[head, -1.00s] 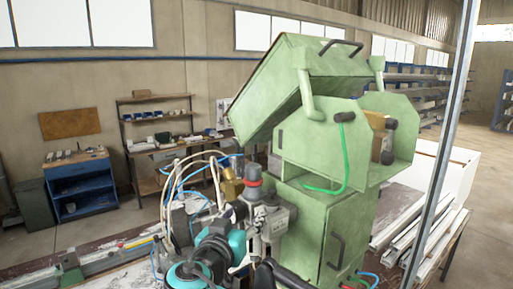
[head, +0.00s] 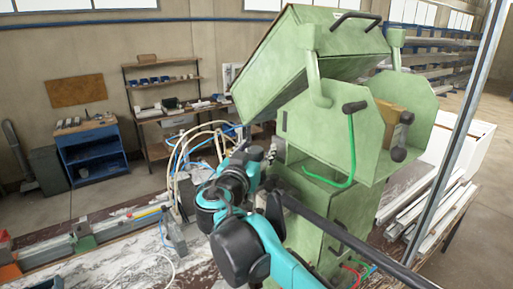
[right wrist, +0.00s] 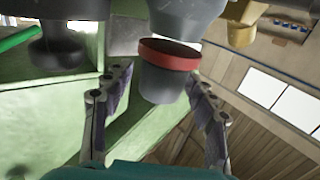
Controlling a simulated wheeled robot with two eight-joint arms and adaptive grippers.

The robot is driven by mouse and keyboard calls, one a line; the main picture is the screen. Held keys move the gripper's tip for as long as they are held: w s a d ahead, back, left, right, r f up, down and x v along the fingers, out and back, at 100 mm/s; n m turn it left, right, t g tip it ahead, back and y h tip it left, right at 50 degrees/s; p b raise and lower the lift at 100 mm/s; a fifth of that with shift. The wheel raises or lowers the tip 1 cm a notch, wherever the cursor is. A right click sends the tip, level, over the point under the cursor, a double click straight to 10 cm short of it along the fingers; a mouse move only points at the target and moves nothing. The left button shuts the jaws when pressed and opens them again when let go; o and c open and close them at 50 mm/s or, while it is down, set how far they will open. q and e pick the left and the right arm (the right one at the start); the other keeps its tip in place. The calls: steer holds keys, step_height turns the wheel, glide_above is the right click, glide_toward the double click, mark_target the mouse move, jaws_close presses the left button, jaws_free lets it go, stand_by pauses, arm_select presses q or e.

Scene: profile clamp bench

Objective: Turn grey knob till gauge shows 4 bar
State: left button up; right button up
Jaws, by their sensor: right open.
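In the right wrist view the grey knob (right wrist: 165,84) with a red ring hangs from a grey regulator body. My right gripper (right wrist: 158,75) is open, with one finger on each side of the knob. The knob's end lies between the fingertips, with a visible gap on both sides. In the head view my right arm covers the knob and most of the regulator. The gauge's face and pointer cannot be made out in either view. My left gripper does not show.
A green machine housing (head: 335,130) with a tilted lid stands right behind the arm. Pale hoses (head: 186,150) rise just left of it. A profile rail (head: 110,232) lies along the bench at left. White profiles (head: 418,200) lie at right.

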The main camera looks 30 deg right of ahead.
steer(key=shift+s+a+r, duration=0.15)
steer(key=shift+s+a, duration=0.2)
steer(key=shift+a, duration=0.05)
steer(key=shift+c, duration=1.1)
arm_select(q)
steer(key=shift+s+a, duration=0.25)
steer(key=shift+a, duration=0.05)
arm_select(e)
steer(key=c, duration=1)
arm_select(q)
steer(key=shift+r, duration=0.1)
arm_select(e)
steer(key=shift+o, duration=0.2)
steer(key=shift+d+n+t+y, duration=0.1)
steer(key=shift+n+t+y, duration=0.2)
steer(key=shift+t, duration=0.1)
steer(key=n+t+y, duration=0.3)
steer(key=y, duration=0.1)
steer(key=shift+d+p, duration=0.15)
steer(key=shift+p, duration=0.25)
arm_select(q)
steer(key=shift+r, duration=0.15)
arm_select(e)
steer(key=shift+n+t+y, duration=0.45)
steer(key=shift+n+y, duration=0.6)
steer(key=shift+y, duration=0.45)
steer(key=shift+n+t+y, duration=0.45)
steer(key=shift+n+y, duration=0.6)
steer(key=shift+y, duration=0.45)
